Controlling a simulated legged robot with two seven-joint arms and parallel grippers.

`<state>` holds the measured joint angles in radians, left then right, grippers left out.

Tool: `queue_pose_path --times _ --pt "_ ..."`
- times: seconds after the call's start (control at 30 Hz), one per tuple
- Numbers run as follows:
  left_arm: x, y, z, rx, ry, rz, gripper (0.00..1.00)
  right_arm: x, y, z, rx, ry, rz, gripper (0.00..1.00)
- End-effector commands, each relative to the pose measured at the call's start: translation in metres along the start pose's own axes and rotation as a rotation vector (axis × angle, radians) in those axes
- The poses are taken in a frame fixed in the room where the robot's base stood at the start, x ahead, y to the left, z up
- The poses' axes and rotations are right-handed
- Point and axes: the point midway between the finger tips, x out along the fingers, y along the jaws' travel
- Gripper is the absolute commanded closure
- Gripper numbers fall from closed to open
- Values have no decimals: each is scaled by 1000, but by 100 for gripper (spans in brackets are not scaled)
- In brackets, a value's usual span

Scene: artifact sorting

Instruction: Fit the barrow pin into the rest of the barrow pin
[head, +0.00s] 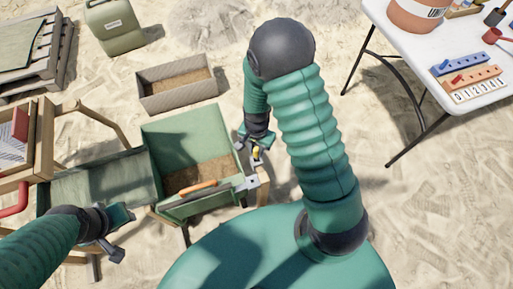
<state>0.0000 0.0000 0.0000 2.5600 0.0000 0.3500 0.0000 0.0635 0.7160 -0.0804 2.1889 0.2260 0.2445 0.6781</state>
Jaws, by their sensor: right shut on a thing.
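My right gripper (257,144) is just to the right of the green barrow (183,130). It is shut on a small yellow piece, which looks like the barrow pin (256,154). The pin is mostly hidden by the jaws and small in view. Below it, at the barrow's right front corner, is a small grey bracket (252,184), which seems to be the rest; pin and bracket look apart. My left gripper (119,233) is at the lower left, with its fingers apart and nothing between them.
An orange-handled tool (198,187) lies at the barrow's front edge. A grey-brown tray (177,84) and a green jerrycan (115,27) stand on the sand behind. A wooden frame (42,140) is at left, a white table (452,50) at top right.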

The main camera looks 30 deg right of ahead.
Motion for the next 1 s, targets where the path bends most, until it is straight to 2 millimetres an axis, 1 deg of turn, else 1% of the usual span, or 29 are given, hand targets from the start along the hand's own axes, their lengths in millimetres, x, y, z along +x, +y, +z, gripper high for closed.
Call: queue_pose_path --times 0.27,0.67,0.9,1.0 --pt "-5 0 -1 0 0 0 64 -1 0 0 1 -1 0 100" --pt "-4 0 -1 0 0 0 64 0 0 0 0 0 0 100" --pt "-9 0 -2 0 0 0 64 -1 0 0 0 0 0 100" --pt "-8 0 -2 0 0 0 64 0 0 -1 0 0 0 100"
